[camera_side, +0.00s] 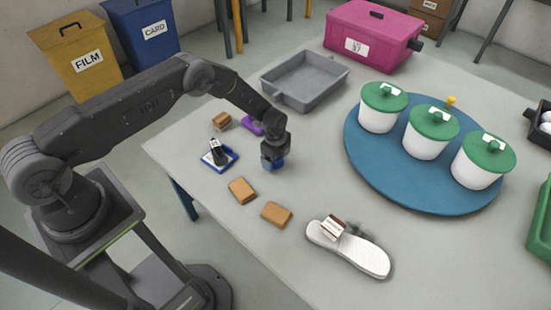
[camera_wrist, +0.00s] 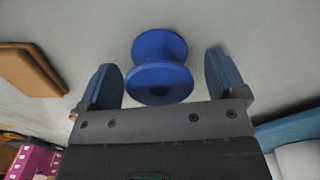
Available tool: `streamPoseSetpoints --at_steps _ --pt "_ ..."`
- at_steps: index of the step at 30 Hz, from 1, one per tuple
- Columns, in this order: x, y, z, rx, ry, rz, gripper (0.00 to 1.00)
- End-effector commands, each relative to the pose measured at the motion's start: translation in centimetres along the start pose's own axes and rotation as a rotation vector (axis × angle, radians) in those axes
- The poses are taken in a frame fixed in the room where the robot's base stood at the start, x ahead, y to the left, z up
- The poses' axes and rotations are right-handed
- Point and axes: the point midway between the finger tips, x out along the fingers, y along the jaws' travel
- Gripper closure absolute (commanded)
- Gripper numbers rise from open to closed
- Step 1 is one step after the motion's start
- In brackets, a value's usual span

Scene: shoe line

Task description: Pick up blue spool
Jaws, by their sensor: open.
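The blue spool (camera_wrist: 160,65) stands on the table between the two fingers of my gripper (camera_wrist: 163,82) in the wrist view. Its round flanges and narrower middle show. A gap shows between the spool and each finger, so the jaws are open around or just over it. In the side view my gripper (camera_side: 273,163) is low over the table, and a bit of the blue spool (camera_side: 277,166) shows beneath it. The rest of the spool is hidden there by the gripper.
A white shoe sole (camera_side: 347,249) is at the front. A blue round board (camera_side: 365,158) holds white pots with green lids. A grey tray (camera_side: 304,80) stands behind.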

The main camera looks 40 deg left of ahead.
Motion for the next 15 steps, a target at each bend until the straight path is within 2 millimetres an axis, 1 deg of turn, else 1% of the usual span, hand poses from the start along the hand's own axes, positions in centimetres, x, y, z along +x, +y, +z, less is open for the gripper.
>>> streamPoseSetpoints --at_steps 1,2,15 --pt "-0.02 0.0 0.0 0.0 0.0 0.0 0.12" --pt "-0.02 0.0 0.0 0.0 0.0 0.0 0.15" --pt "-0.05 0.0 0.0 0.0 0.0 0.0 0.57"
